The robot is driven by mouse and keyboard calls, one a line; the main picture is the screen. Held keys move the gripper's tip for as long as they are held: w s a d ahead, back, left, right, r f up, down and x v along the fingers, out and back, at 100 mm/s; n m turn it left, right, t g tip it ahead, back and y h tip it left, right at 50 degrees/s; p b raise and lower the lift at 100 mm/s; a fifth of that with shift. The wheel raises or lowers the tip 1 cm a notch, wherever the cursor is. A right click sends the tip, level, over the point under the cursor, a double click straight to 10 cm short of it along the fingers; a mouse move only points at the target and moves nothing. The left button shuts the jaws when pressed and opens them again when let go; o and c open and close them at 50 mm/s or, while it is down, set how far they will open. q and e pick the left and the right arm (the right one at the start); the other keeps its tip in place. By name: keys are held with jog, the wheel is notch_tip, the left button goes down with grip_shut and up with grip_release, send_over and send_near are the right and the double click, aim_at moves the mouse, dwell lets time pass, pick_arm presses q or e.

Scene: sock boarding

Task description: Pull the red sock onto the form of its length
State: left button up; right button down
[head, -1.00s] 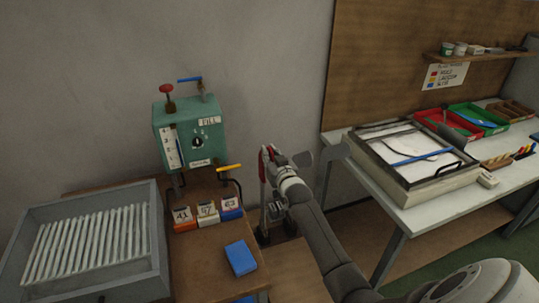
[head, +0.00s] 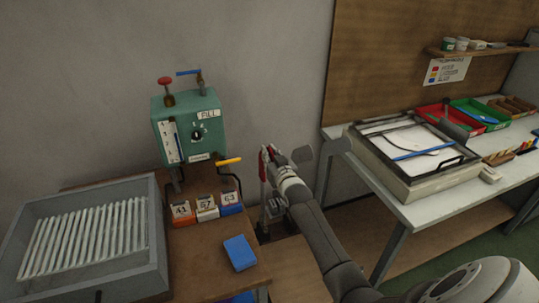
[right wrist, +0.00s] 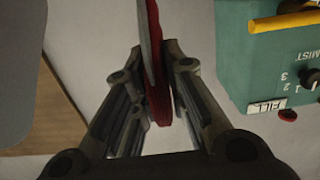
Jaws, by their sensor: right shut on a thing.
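The red sock (head: 263,168) is a narrow upright strip at the tip of my right gripper (head: 272,156) in the head view. The right wrist view shows the red sock (right wrist: 157,95) edge-on between the two fingers of that gripper (right wrist: 156,75), which is shut on it. A thin grey edge (right wrist: 147,30) runs along the sock; I cannot tell how far the sock covers it. My left gripper is not in view.
A teal machine (head: 207,118) with a yellow handle stands left of the gripper. Numbered blocks (head: 207,208), a blue block (head: 240,253) and a grey ribbed tray (head: 155,270) are on the wooden bench. A white table (head: 410,210) with a framed box stands right.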

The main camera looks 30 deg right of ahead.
jog(key=shift+f+b, duration=0.8)
jog(key=shift+f, duration=0.45)
jog(key=c, duration=1.4)
grip_release()
jog(key=v, duration=1.2)
